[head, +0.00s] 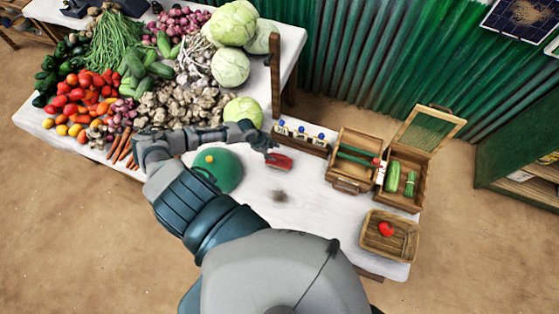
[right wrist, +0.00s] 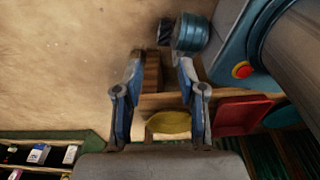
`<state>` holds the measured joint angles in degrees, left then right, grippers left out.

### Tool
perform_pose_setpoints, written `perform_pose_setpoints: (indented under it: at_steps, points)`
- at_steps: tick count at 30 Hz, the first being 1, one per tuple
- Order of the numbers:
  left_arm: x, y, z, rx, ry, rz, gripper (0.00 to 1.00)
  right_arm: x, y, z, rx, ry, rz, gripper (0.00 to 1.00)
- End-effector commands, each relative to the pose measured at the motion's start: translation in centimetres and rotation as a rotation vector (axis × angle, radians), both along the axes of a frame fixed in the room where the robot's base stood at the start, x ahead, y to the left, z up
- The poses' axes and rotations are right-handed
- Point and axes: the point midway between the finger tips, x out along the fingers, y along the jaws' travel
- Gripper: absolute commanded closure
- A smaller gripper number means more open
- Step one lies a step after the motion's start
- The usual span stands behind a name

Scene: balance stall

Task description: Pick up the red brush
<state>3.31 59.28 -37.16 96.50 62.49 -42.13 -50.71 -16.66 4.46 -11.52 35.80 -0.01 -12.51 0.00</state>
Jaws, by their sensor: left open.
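The red brush (head: 280,162) lies on the white table (head: 300,215) in the head view, between the green dome (head: 217,170) and the wooden boxes. My left gripper (head: 268,150) is open, close above the brush's far left end; the fingers are small there, and I cannot tell whether they touch it. In the right wrist view my right gripper (right wrist: 160,66) has its two fingers apart, with nothing clearly held. A flat red thing (right wrist: 243,115) lies right of that gripper; I cannot tell whether it is the brush.
A small rack (head: 301,137), a wooden box (head: 353,160) and an open-lidded box (head: 405,177) stand right of the brush. A wooden tray (head: 403,240) holds something red. Cabbages (head: 243,112) and other vegetables fill the left. A dark smudge (head: 279,196) marks the table.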

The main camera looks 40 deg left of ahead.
Motion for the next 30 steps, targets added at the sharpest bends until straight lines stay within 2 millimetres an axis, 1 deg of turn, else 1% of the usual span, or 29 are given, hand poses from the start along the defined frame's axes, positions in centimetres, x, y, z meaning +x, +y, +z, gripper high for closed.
perform_pose_setpoints:
  at_steps: [2, 6, 10, 13, 18, 19, 20, 21, 23, 24, 25, 30]
  points:
    - [0.2, -0.2, -0.6, -0.004, 0.001, 0.003, 0.52, -0.1, -0.5, 0.3, -0.005, 0.002, -0.001, 0.60]
    - [0.8, -1.0, -2.5, -0.005, 0.002, 0.003, 0.52, -0.6, -1.0, 1.0, -0.012, 0.010, -0.001, 0.60]
    - [1.4, -1.5, -4.2, -0.004, 0.000, 0.002, 0.52, -1.3, -1.1, 0.9, -0.014, 0.018, 0.000, 0.60]
    - [1.5, -1.6, -4.7, -0.002, 0.000, 0.001, 0.52, -1.4, -1.0, 0.9, -0.013, 0.021, -0.001, 0.60]
    - [1.5, -1.6, -4.7, -0.001, 0.000, 0.001, 0.52, -1.3, -0.2, 0.9, -0.003, 0.019, -0.001, 0.60]
    - [1.5, -1.7, -4.7, -0.001, 0.000, 0.001, 0.55, -1.3, 0.0, 0.9, -0.001, 0.018, -0.002, 0.60]
    - [1.5, -1.7, -4.7, -0.001, 0.000, 0.001, 0.62, -1.2, 0.2, 0.9, 0.001, 0.019, -0.002, 0.60]
    - [1.5, -1.7, -4.7, 0.000, 0.000, 0.001, 0.72, -1.2, 0.4, 0.9, 0.004, 0.018, -0.002, 0.60]
    - [1.5, -1.7, -4.7, 0.000, 0.000, 0.001, 0.87, -1.2, 0.6, 0.9, 0.007, 0.018, -0.001, 0.60]
    - [1.5, -1.7, -4.7, 0.000, 0.000, 0.001, 0.97, -1.2, 0.6, 0.9, 0.007, 0.017, -0.001, 0.60]
    - [1.5, -1.7, -4.7, 0.000, 0.000, 0.001, 1.00, -1.2, 0.6, 0.9, 0.007, 0.017, -0.001, 0.60]
    - [1.5, -1.7, -4.7, -0.001, -0.001, 0.001, 1.00, -1.1, 0.2, 0.9, 0.001, 0.017, 0.000, 0.60]
